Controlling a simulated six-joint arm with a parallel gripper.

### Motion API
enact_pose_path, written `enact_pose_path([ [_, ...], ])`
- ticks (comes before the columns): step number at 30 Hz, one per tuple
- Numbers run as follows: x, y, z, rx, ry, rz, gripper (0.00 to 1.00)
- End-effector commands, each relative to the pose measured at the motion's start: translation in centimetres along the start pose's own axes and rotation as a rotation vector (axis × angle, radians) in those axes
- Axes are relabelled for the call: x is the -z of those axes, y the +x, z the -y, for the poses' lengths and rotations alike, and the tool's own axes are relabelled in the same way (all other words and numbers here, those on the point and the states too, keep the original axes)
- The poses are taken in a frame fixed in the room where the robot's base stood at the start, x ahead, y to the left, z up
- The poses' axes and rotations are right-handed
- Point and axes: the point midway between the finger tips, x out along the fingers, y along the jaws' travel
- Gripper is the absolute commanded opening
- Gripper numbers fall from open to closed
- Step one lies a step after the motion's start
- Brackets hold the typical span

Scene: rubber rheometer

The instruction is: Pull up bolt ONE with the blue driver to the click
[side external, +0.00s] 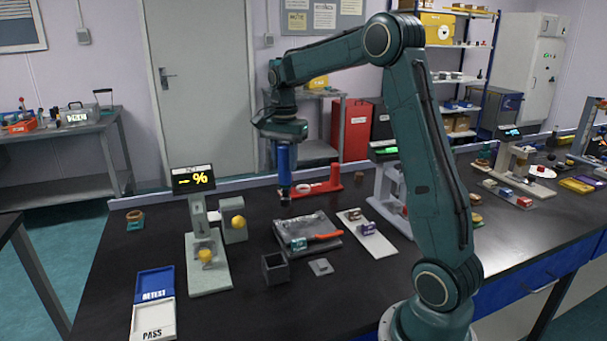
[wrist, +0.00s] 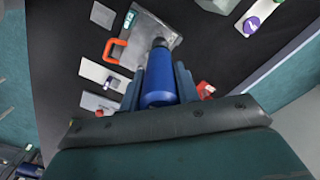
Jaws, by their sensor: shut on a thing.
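My gripper (side external: 284,146) is shut on the blue driver (side external: 283,170), which hangs upright below it over the bench. In the wrist view my gripper (wrist: 158,82) has one finger on each side of the blue driver (wrist: 160,75). The driver's dark lower end is close to the back edge of a grey metal plate (side external: 288,221). The plate also shows in the wrist view (wrist: 163,35). I cannot make out bolt ONE or its mark, and I cannot tell whether the driver's tip touches anything.
A white board (side external: 380,246) with small blocks is to the right. An open grey box (side external: 275,269) is in front.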

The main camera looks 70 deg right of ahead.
Motion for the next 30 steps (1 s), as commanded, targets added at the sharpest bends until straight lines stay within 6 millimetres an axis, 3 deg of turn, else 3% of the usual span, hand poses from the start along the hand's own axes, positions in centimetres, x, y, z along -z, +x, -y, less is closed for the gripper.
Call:
enact_pose_path([
  [21,0.0,4.5,0.0,0.001,0.0,-0.001,0.04],
  [30,0.0,5.3,0.0,0.002,0.0,-0.001,0.04],
])
